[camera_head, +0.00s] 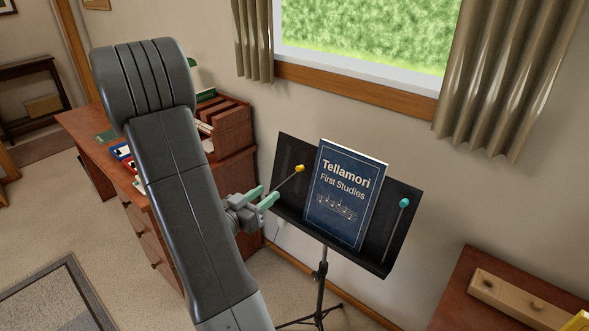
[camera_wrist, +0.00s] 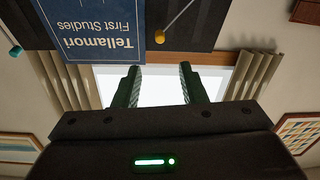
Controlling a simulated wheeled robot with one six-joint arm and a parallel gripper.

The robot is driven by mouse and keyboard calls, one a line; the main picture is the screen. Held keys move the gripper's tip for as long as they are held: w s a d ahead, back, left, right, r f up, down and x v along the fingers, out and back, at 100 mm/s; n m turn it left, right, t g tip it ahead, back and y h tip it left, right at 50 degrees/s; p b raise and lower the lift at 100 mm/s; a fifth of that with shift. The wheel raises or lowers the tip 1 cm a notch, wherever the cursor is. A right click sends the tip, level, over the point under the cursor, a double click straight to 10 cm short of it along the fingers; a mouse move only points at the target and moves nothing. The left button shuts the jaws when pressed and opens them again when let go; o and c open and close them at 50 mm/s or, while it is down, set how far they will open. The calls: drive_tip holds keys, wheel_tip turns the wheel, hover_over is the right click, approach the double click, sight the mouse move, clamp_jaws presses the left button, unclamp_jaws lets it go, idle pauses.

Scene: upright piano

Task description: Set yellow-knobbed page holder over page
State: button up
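The yellow-knobbed page holder (camera_head: 299,168) is a thin rod on the left part of the black music stand (camera_head: 292,152). It leans up and right, its knob just left of the blue book (camera_head: 343,192) titled "Tellamori First Studies", and does not cross the cover. The lower rod is partly hidden by my gripper (camera_head: 266,196). In the wrist view, the yellow knob (camera_wrist: 159,37) is ahead of my open, empty gripper (camera_wrist: 160,68), roughly between the finger lines but beyond the tips. The teal-knobbed holder (camera_head: 403,203) stands right of the book, clear of its cover.
A brown wooden surface (camera_head: 468,285) with a wooden box (camera_head: 515,297) is at lower right. A wall and curtained window (camera_head: 365,40) are behind the stand.

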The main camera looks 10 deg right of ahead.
sight(298, 170)
drive_tip(key=p+x, duration=0.2)
drive_tip(key=x, duration=1.1)
drive_tip(key=shift+w+d, duration=0.2)
drive_tip(key=shift+c, duration=0.5)
clamp_jaws()
